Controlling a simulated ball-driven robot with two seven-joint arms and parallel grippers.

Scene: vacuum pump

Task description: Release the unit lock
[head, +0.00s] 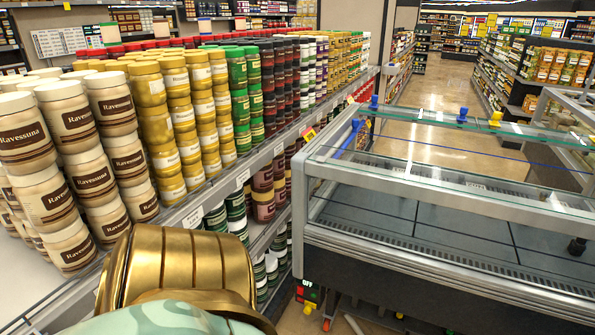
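A refrigerated display unit (345,212) with a glass top and metal frame stands at the right, its bottom cut off by the picture's edge. Under its near left corner is a small switch panel (306,293) with the word OFF and red and green parts. Yellow and red small parts (326,324) hang just below it. A blue bar (353,134) sits by the unit's far left end. I cannot tell which part is the lock. Neither of my grippers is in view; a gold and pale green part of my own body fills the bottom left.
Shelves (237,181) packed with stacked jars (97,182) run along the left, close to the unit's left end. A blue knob (462,113) and a yellow knob (495,118) stand beyond the glass. Open floor (420,150) lies behind the unit.

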